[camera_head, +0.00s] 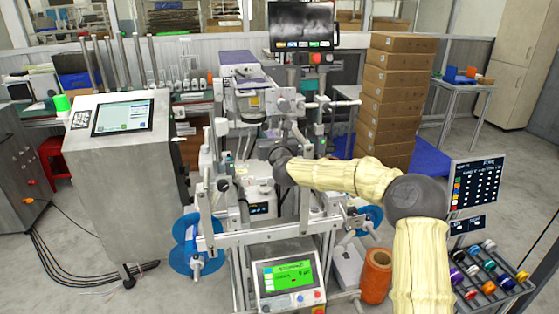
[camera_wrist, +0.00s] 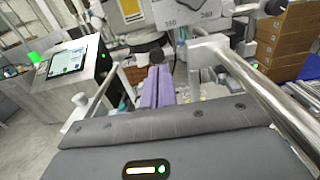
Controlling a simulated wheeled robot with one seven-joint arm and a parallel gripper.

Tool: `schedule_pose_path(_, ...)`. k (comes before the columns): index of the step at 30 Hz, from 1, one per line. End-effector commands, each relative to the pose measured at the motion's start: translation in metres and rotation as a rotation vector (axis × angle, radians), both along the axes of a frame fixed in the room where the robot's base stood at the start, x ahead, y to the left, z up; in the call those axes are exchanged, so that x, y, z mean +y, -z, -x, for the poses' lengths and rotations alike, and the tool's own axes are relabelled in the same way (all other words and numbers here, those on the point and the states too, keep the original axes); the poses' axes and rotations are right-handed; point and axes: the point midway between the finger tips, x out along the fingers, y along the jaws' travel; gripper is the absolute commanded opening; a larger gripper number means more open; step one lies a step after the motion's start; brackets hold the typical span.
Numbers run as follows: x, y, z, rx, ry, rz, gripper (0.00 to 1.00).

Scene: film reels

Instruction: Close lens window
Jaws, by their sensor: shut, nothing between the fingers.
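The film machine (camera_head: 245,108) stands in the middle of the head view, a metal frame with blue reels (camera_head: 186,243) low at its sides. My arm reaches in from the lower right, and its wrist end is among the machine's parts. In the wrist view my gripper (camera_wrist: 157,78) shows two purple fingers side by side, shut and empty, pointing at the machine. Ahead of them is a light plate (camera_wrist: 195,20) marked with numbers. I cannot pick out the lens window for sure in either view, nor tell whether the fingers touch anything.
Metal rails (camera_wrist: 262,85) run close along the gripper's right. A control cabinet (camera_head: 125,150) stands left, stacked cardboard boxes (camera_head: 395,100) behind right. A green-screen panel (camera_head: 290,276) is in front, with an orange roll (camera_head: 376,275) beside it. Open floor lies at the lower left.

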Motion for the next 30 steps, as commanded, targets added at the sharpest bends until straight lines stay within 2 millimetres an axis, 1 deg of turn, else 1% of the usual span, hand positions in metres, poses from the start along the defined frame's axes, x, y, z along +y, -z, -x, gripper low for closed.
schedule_pose_path(1, -0.004, 0.000, 0.007, -0.001, 0.001, 0.002, 0.00)
schedule_pose_path(12, -0.020, 0.001, 0.059, 0.001, 0.002, 0.003, 0.00)
schedule_pose_path(18, -0.027, 0.001, 0.082, 0.002, 0.003, 0.003, 0.00)
schedule_pose_path(22, -0.028, 0.000, 0.088, 0.002, 0.004, 0.001, 0.00)
schedule_pose_path(30, -0.027, 0.000, 0.088, 0.003, 0.001, 0.002, 0.00)
